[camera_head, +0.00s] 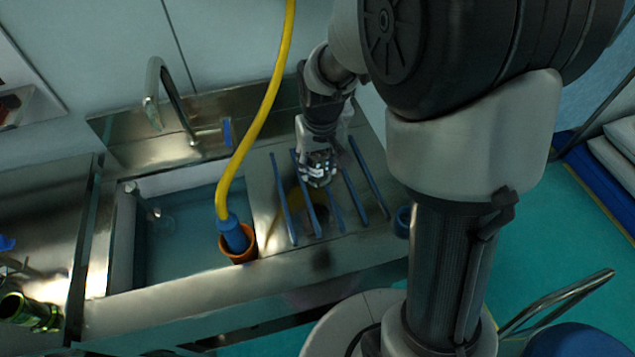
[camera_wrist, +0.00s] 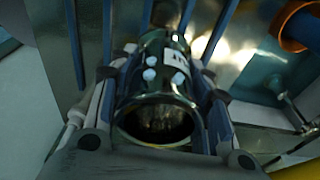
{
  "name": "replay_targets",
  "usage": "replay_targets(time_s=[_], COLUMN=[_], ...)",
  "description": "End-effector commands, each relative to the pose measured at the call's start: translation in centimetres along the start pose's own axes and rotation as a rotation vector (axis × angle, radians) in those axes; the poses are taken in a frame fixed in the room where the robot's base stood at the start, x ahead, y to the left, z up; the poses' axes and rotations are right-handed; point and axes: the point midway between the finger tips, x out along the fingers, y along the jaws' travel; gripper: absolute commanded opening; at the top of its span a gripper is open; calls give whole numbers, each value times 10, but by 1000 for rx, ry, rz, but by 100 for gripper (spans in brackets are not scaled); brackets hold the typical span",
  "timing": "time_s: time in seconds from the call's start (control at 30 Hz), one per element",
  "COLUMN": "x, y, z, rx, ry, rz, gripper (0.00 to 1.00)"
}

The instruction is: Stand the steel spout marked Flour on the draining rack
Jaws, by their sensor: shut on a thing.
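The steel spout (camera_wrist: 158,92) is a shiny dark metal tube with a white label patch and several pale round spots. The label's wording is too small to read. My gripper (camera_wrist: 163,85) is shut on the spout, one finger along each side, with its open round end toward the wrist camera. In the head view my gripper (camera_head: 318,165) is over the draining rack (camera_head: 281,195), a row of blue bars on the steel counter. The spout there is mostly hidden by the gripper. Whether it touches the rack I cannot tell.
A sink basin (camera_head: 180,235) lies left of the rack, with a tap (camera_head: 165,95) behind it. A yellow hose (camera_head: 262,110) runs down into an orange ring (camera_head: 239,247) at the sink's right edge. Green metallic parts (camera_head: 30,312) lie at the far left.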

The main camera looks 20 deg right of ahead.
Motion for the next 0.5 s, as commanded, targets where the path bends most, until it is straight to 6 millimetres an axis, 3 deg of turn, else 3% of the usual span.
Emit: replay_targets(time_s=[0.1, 0.33, 0.5], x=[24, 38, 64], y=[0, 0, 0], z=[4, 5, 10], rx=[0, 0, 0], ry=[-1, 1, -2], rz=[0, 0, 0], gripper=[12, 12, 12])
